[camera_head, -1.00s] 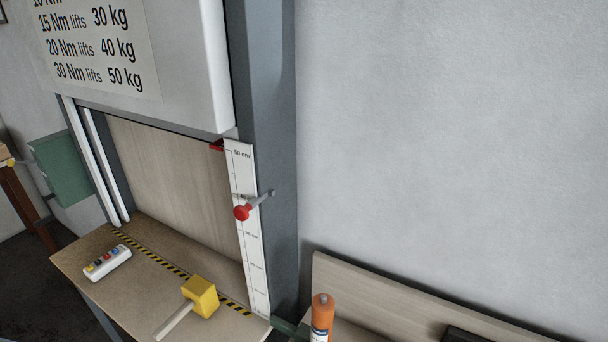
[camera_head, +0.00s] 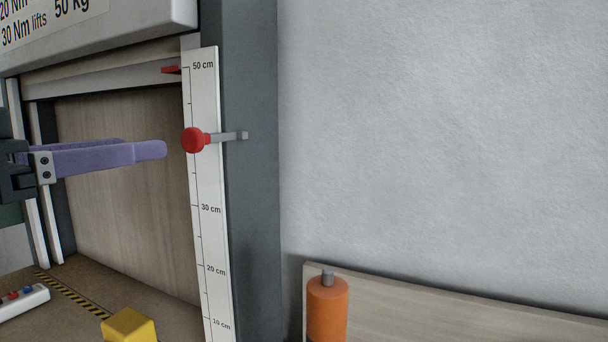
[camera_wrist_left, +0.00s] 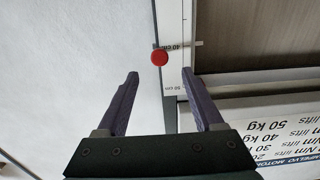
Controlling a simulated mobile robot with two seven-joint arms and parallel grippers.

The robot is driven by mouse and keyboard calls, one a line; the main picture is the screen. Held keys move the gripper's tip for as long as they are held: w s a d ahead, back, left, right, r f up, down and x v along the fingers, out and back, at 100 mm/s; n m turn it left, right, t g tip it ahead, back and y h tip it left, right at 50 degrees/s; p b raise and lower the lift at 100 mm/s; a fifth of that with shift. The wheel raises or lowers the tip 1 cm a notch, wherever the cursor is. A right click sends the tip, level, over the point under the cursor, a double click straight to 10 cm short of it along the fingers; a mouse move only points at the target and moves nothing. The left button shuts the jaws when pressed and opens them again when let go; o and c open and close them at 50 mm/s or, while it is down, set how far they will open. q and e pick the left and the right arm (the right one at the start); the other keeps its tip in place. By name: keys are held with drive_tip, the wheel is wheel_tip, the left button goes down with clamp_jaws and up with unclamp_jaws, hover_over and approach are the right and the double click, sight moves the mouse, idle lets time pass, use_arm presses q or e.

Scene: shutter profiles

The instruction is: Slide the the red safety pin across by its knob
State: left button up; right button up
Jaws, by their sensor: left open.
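The red safety pin has a round red knob (camera_head: 194,140) and a grey shaft (camera_head: 228,136) that runs right onto the grey post, in front of the white scale at about the 40 cm mark. In the left wrist view the red knob (camera_wrist_left: 159,57) lies ahead of the fingertips, a little above the space between them. My left gripper (camera_head: 155,150) comes in from the left with purple fingers, open and empty. In the head view its tips end just left of the knob, apart from it in the picture. My right gripper is not in view.
The white scale (camera_head: 211,240) stands along the grey post (camera_head: 252,210). A red pointer (camera_head: 171,70) is near 50 cm. A yellow block (camera_head: 129,325) and a button box (camera_head: 22,303) are on the bench. An orange cylinder (camera_head: 327,308) stands lower right.

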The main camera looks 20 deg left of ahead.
sight(188, 141)
use_arm(q)
drive_tip(key=w+p, duration=0.1)
drive_tip(key=w, duration=0.4)
drive_tip(key=w+p, duration=0.1)
drive_tip(key=w, duration=0.2)
drive_tip(key=shift+w+d+r+p, duration=0.15)
drive_tip(key=shift+w+d+p, duration=0.2)
drive_tip(key=shift+w, duration=0.45)
clamp_jaws()
idle(0.7)
